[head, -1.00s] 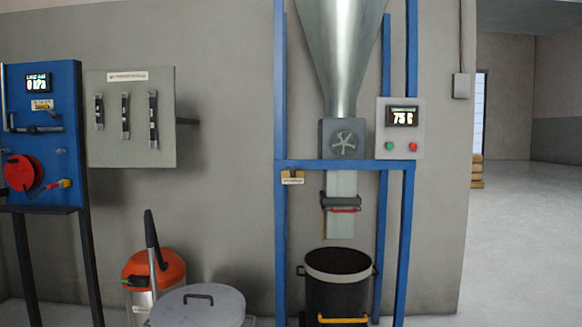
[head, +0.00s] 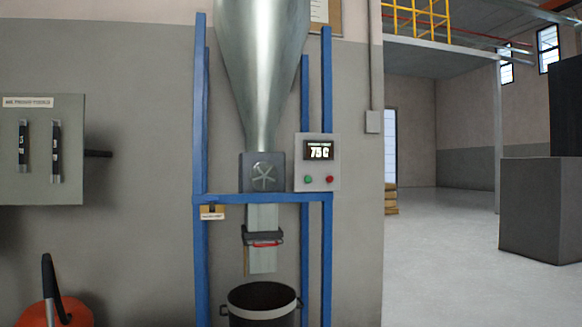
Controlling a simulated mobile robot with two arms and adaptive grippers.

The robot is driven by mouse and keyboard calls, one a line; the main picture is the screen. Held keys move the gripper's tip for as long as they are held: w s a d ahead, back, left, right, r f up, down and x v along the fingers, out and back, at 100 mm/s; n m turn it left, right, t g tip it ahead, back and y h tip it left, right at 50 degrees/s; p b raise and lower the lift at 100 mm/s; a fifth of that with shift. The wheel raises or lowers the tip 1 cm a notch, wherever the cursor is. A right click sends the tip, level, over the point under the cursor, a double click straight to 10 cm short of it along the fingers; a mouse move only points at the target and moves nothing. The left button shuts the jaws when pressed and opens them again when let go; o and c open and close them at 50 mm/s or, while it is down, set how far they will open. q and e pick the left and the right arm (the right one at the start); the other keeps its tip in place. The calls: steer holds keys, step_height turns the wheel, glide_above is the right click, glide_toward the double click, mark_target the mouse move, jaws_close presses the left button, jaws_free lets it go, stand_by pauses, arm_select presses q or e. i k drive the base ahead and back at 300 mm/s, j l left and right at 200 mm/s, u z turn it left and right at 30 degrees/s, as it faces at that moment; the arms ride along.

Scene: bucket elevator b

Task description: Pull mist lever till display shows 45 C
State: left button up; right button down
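A small display (head: 319,150) on a grey control box reads 75 C. The box (head: 301,179) has a green and a red button below the display and is mounted on the right of a blue frame. A tag with a small yellowish part (head: 212,212) hangs at the left of the frame's crossbar; its lettering is too small to read, and I cannot tell whether it is the mist lever. Below the hopper a chute has a dark clamp with a red handle (head: 266,243). Neither of my grippers is in view.
A steel hopper (head: 265,70) stands in the blue frame (head: 200,130), above a dark bucket (head: 262,299). A tool panel (head: 40,180) is on the left wall, an orange vacuum (head: 60,312) below it. Open floor (head: 440,280) lies right, with a dark block (head: 543,210) beyond.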

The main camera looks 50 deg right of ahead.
mark_target(212, 209)
steer(key=i+l+z, duration=0.1)
steer(key=i+l, duration=0.35)
steer(key=i, duration=0.15)
steer(key=i+l+z, duration=0.1)
steer(key=i+l, duration=0.35)
steer(key=i, duration=0.15)
